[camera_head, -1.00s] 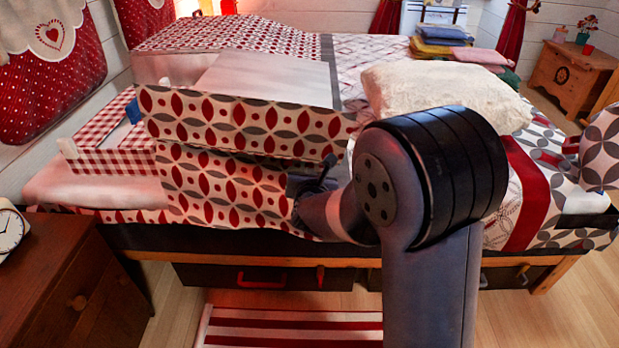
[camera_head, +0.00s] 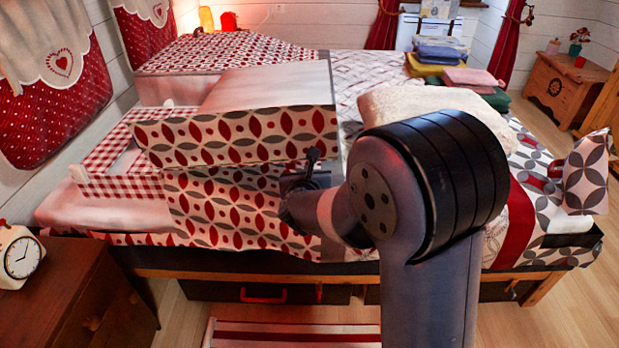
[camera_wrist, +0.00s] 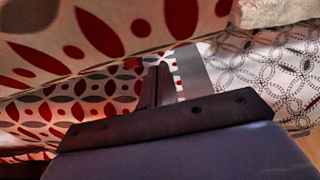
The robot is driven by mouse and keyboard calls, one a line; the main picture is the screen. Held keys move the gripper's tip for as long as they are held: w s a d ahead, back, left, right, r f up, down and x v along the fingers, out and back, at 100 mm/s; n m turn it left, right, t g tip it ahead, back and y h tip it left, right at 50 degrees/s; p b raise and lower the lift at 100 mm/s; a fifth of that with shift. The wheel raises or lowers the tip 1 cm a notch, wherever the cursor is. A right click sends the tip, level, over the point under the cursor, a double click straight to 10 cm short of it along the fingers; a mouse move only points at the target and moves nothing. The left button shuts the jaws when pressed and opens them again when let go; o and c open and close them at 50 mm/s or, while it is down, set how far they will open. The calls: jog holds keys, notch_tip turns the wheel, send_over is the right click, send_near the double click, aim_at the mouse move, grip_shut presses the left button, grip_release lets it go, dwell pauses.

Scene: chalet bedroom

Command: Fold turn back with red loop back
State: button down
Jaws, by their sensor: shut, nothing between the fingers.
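A turn-back of the bed cover with red and grey petals on its front (camera_head: 235,138) stands folded over across the middle of the bed. Its white underside (camera_head: 265,85) shows on top. More petal cloth (camera_head: 235,205) hangs below it down the bed's side. My gripper (camera_head: 312,160) is shut and empty, pointing up in front of the turn-back near its right end. In the wrist view the gripper fingers (camera_wrist: 160,82) lie just below the petal cloth (camera_wrist: 110,30); I cannot tell whether they touch it. A small red tab (camera_wrist: 132,63) shows there; I cannot tell whether it is the loop.
A gingham-edged flap (camera_head: 120,187) with a white tab lies at the left. A white cushion (camera_head: 405,105) lies right of the turn-back, partly behind my arm. A bedside table (camera_head: 75,285) with a clock (camera_head: 20,257) stands left. Folded cloths (camera_head: 465,77) lie at the far right.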

aim_at(305, 161)
jog(key=shift+n, duration=0.3)
jog(key=r+p, duration=0.1)
jog(key=r, duration=0.1)
jog(key=a+r+p, duration=0.1)
jog(key=r+p, duration=0.2)
jog(key=r, duration=0.2)
jog(key=shift+a+r, duration=0.1)
jog(key=shift+a, duration=0.2)
jog(key=f+b, duration=0.2)
jog(key=d+f+b, duration=0.1)
jog(key=b, duration=0.1)
jog(key=shift+f, duration=0.4)
jog(key=v, duration=1)
jog(key=shift+a, duration=0.25)
jog(key=shift+f, duration=0.1)
